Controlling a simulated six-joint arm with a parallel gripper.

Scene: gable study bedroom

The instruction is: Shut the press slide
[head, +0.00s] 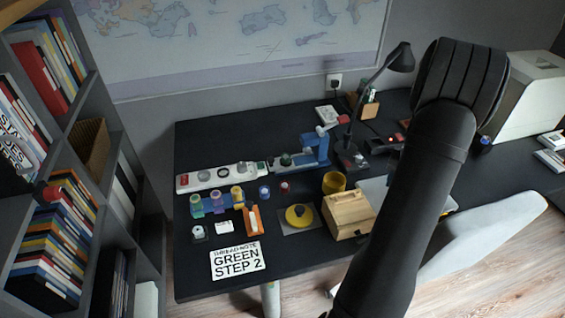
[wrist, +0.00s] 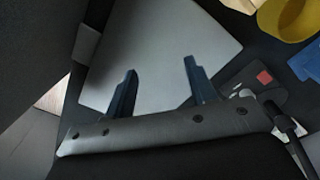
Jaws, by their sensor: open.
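A blue press (head: 314,150) with a pale lever on top stands on the dark desk, near its middle. A long white rail (head: 222,176) extends left from it with several round items on it. At this size I cannot tell which part is the slide or how far it is open. In the wrist view my gripper (wrist: 161,85) is open and empty, its two dark blue fingers apart above a flat grey panel (wrist: 170,40). The head view does not show my gripper; my dark arm covers that area. The press is not clearly seen in the wrist view.
A yellow cup (head: 334,182), a wooden box (head: 349,214), a yellow knob on a plate (head: 299,216), a small-bottle rack (head: 217,202) and a sign reading GREEN STEP 2 (head: 238,261) crowd the desk. A black lamp (head: 390,66) rises behind. The desk's back left is clear.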

